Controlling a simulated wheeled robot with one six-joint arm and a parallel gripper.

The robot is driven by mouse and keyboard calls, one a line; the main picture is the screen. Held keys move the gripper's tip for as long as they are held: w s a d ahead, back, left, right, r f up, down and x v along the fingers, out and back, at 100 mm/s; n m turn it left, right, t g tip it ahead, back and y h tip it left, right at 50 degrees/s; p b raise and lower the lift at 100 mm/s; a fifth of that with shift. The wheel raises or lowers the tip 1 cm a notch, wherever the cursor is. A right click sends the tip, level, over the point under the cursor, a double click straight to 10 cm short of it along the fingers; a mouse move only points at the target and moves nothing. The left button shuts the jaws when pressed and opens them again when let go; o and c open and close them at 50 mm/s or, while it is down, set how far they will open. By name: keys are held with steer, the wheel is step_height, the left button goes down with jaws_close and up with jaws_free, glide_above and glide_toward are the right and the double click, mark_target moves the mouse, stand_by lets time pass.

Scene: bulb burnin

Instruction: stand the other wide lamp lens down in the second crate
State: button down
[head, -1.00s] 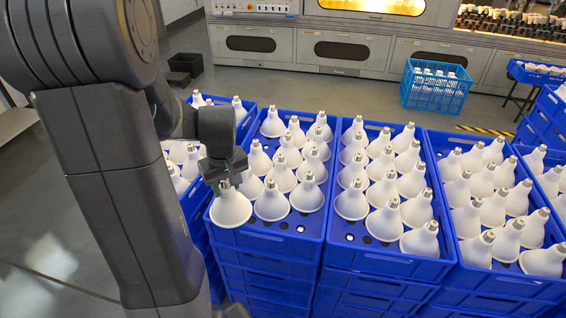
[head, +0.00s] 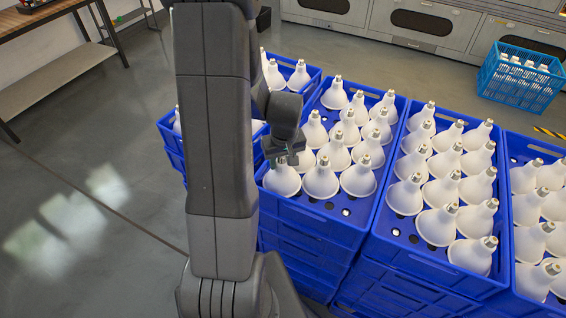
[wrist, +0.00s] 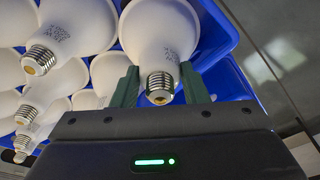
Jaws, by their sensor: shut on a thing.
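A white lamp (head: 282,181) with a metal screw base stands lens down in the front left corner of a blue crate (head: 318,228), beside other lamps. My gripper (head: 290,160) is over this lamp from above, shut on its neck. In the wrist view the lamp (wrist: 160,32) is between the two green fingers of my gripper (wrist: 160,86), its screw base pointing at the camera. The fingers partly hide the neck in the head view. Whether the lens rests fully on the crate floor is hidden.
Neighbouring lamps (head: 321,181) stand close on the right. More blue crates of lamps stand to the right (head: 425,262), and another on the left (head: 171,135) is partly hidden behind my arm. A light blue basket (head: 520,88) stands at the back right. Open floor (head: 90,230) lies left.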

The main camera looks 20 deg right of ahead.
steer(key=shift+f, duration=0.95)
steer(key=shift+f, duration=0.2)
steer(key=c, duration=0.8)
jaws_free()
steer(key=shift+r, duration=0.1)
steer(key=shift+c, duration=0.2)
step_height(320, 180, up, 12)
steer(key=s, duration=0.1)
steer(key=shift+s, duration=0.4)
